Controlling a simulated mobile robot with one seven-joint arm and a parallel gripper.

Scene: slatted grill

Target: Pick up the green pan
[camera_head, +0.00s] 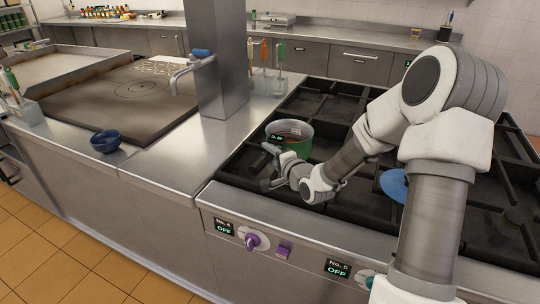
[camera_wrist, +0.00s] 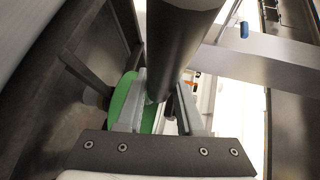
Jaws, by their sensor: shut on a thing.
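The green pan (camera_head: 299,146) is at the left front of the black slatted grill, upright, with something brownish inside. Its dark handle (camera_head: 271,148) points toward the left front. My gripper (camera_head: 275,167) is at that handle, on the near side of the pan. In the wrist view the dark round handle (camera_wrist: 180,45) runs between the two fingers of my gripper (camera_wrist: 160,108), which are shut on it. Part of the green pan wall (camera_wrist: 122,98) shows behind the left finger. I cannot tell whether the pan touches the grill bars.
The black grill (camera_head: 240,170) spreads around the pan. A blue round object (camera_head: 393,184) lies on it, partly behind my arm. A steel column with a tap (camera_head: 190,65) and upright utensils (camera_head: 279,60) stand behind. A blue bowl (camera_head: 106,141) sits on the left counter.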

